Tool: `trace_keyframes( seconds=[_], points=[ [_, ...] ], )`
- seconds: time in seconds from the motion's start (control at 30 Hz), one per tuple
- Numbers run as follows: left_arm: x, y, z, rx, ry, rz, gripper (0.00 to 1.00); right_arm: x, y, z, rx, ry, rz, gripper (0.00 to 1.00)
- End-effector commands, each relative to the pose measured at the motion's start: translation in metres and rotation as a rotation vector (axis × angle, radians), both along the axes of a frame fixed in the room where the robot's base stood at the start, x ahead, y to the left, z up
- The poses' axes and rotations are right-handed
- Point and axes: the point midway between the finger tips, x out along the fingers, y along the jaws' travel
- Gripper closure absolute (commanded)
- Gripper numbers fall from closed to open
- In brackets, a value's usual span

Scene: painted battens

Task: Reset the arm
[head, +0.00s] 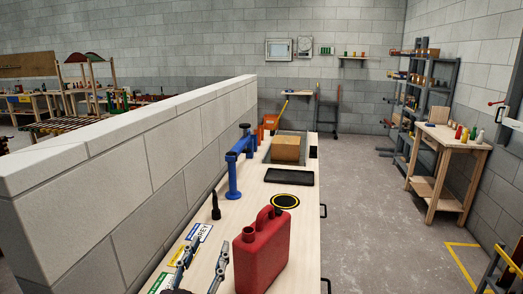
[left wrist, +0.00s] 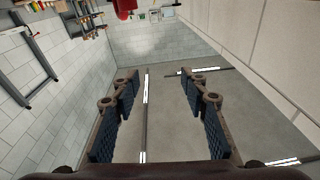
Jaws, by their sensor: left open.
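My left gripper (head: 205,250) comes in at the bottom of the head view, over the near end of the wooden bench. Its two fingers are apart with nothing between them. My right gripper is not seen.
The bench (head: 245,195) also carries a blue stand (head: 235,170), a dark pointed tool (head: 215,206), a black tray (head: 289,177), a cardboard box (head: 288,148) and coloured labels (head: 190,245). A block wall (head: 130,175) runs along its left. Open floor (head: 370,220) lies right.

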Motion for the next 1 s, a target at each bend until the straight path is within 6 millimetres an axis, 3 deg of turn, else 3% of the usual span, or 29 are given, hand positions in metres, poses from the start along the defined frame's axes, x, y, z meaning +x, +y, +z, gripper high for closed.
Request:
trace_keyframes(
  seconds=[0.03, 0.13, 0.2, 0.3, 0.4, 0.6, 0.77, 1.0],
  points=[
    [-0.007, 0.018, -0.034, -0.005, 0.113, 0.054, 0.59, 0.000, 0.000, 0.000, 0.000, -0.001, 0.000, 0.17],
    [-0.031, 0.049, -0.100, 0.014, 0.347, 0.139, 0.59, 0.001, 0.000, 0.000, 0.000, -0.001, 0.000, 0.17],
    [-0.057, 0.065, -0.145, 0.032, 0.512, 0.174, 0.59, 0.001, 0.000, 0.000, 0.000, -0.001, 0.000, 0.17],
    [-0.103, 0.081, -0.200, 0.065, 0.740, 0.196, 0.59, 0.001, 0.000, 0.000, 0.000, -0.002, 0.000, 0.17],
    [-0.150, 0.088, -0.240, 0.098, 0.929, 0.186, 0.59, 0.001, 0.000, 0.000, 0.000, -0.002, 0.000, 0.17],
    [-0.233, 0.091, -0.286, 0.154, 1.215, 0.129, 0.59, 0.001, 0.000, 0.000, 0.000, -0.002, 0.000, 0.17],
    [-0.295, 0.089, -0.304, 0.189, 1.399, 0.061, 0.59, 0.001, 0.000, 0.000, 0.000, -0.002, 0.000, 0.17],
    [-0.285, 0.087, -0.381, 0.199, 1.435, 0.053, 0.59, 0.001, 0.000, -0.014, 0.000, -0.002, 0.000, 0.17]
  ],
)
